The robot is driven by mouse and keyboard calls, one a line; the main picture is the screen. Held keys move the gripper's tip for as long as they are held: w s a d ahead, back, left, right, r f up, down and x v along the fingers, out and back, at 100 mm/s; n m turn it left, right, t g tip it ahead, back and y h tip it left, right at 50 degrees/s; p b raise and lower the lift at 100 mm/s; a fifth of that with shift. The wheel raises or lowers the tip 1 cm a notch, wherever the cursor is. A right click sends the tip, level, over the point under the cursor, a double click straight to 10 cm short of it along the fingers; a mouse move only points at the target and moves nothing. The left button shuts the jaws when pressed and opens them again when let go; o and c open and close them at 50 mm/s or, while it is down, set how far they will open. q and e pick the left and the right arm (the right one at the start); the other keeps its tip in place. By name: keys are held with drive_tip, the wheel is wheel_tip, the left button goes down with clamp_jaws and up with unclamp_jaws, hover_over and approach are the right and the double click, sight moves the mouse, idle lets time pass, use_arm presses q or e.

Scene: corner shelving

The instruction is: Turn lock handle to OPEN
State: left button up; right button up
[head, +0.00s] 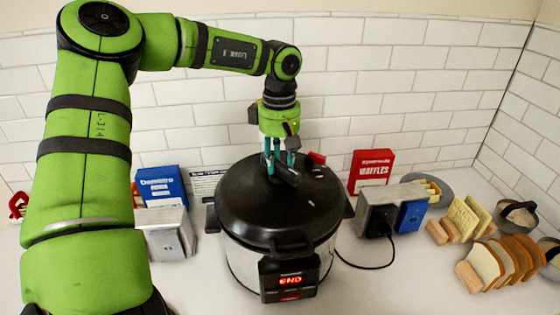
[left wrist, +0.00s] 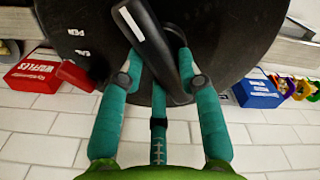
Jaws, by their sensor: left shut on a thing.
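A black-lidded cooker (head: 270,215) with a steel body stands on the counter. Its front display glows red and seems to read "END". The dark lock handle (head: 289,176) is on top of the lid; in the left wrist view it is a thick black bar (left wrist: 170,50) with a white stripe, lying at a slant. My left gripper (head: 280,160) reaches down from above, its teal fingers (left wrist: 163,80) shut around the handle. Small white lettering (left wrist: 78,42) on the lid is too small to read surely. My right gripper is not in view.
A red knob (head: 316,158) sits at the lid's back edge. A grey toaster (head: 375,212), a red waffles box (head: 371,170) and bread slices (head: 510,258) are to the right. A blue box (head: 162,185) and a grey appliance (head: 168,235) are left. Tiled wall is behind.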

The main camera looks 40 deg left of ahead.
use_arm(q)
drive_tip(key=shift+s+a+f+n+b, duration=0.1)
drive_tip(key=shift+f+n+b, duration=0.05)
drive_tip(key=shift+n+b, duration=0.45)
drive_tip(key=shift+a+f+n+b, duration=0.1)
drive_tip(key=shift+f+n+b, duration=0.05)
drive_tip(key=shift+n+b, duration=0.45)
drive_tip(key=n+b, duration=0.2)
drive_tip(key=shift+s+n, duration=0.15)
drive_tip(key=shift+n, duration=0.25)
drive_tip(key=n+b, duration=0.1)
drive_tip(key=n, duration=0.2)
drive_tip(key=shift+s+r+b, duration=0.1)
drive_tip(key=shift+s+b, duration=0.05)
drive_tip(key=shift+b, duration=0.25)
drive_tip(key=shift+s+n+b, duration=0.15)
drive_tip(key=shift+n+b, duration=0.35)
drive_tip(key=shift+n, duration=0.9)
drive_tip(key=o, duration=1.2)
drive_tip(key=shift+c, duration=0.2)
drive_tip(key=shift+r, duration=0.1)
wheel_tip(320, 180, up, 12)
